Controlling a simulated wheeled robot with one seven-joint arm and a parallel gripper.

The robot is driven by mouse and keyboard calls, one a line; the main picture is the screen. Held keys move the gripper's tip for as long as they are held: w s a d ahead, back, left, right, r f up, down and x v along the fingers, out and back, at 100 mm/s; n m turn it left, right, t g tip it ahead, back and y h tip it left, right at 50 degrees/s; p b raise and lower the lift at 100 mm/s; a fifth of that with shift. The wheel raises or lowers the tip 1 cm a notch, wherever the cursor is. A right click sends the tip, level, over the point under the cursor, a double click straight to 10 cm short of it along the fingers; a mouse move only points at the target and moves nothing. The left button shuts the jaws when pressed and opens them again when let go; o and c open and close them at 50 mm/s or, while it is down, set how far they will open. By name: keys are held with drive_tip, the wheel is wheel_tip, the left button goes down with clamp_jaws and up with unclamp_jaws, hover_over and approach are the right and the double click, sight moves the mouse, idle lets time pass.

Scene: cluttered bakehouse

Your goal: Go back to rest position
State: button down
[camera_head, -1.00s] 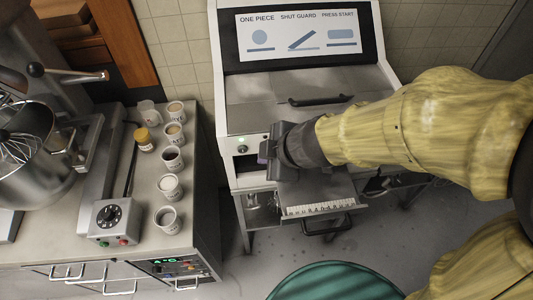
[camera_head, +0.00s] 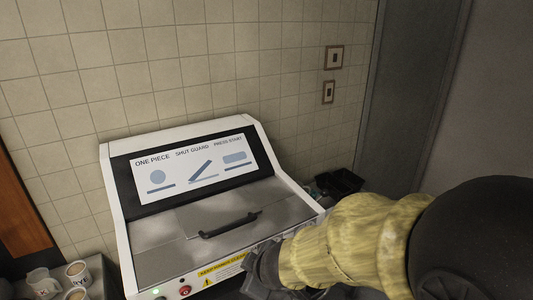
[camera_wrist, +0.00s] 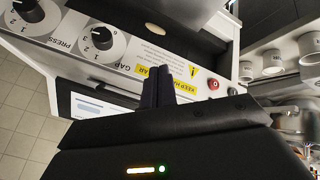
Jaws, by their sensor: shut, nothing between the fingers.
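My gripper shows in the wrist view (camera_wrist: 158,86) as two dark fingers close together with nothing between them. It is in front of the control face of a white machine (camera_head: 118,200), beside a yellow warning label (camera_wrist: 148,80). In the head view my arm in its yellow sleeve reaches in from the lower right, and its dark wrist end is at the machine's lower front. The fingertips are hidden there. Whether they touch the machine I cannot tell.
The machine has a metal guard with a black handle (camera_head: 230,224), a red button (camera_head: 185,290) and two knobs (camera_wrist: 102,38). Several cups (camera_head: 77,270) stand on the counter at lower left. Wall switches (camera_head: 333,57) and dark trays (camera_head: 340,181) are at right.

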drive_tip(key=s+d+f+m+g+h+b, duration=0.1)
drive_tip(key=s+d+f+m+g, duration=0.1)
drive_tip(key=d+m, duration=0.4)
drive_tip(key=s+d+f+m+g+h+b, duration=0.1)
drive_tip(key=s+d+f+m+h, duration=0.1)
drive_tip(key=s+d+f+m, duration=0.2)
drive_tip(key=d+m, duration=0.3)
drive_tip(key=d, duration=0.5)
drive_tip(key=shift+f+m+g+h, duration=0.3)
drive_tip(key=shift+f+g, duration=0.1)
drive_tip(key=shift+w, duration=0.15)
drive_tip(key=shift+s+d, duration=0.1)
drive_tip(key=shift+s, duration=0.1)
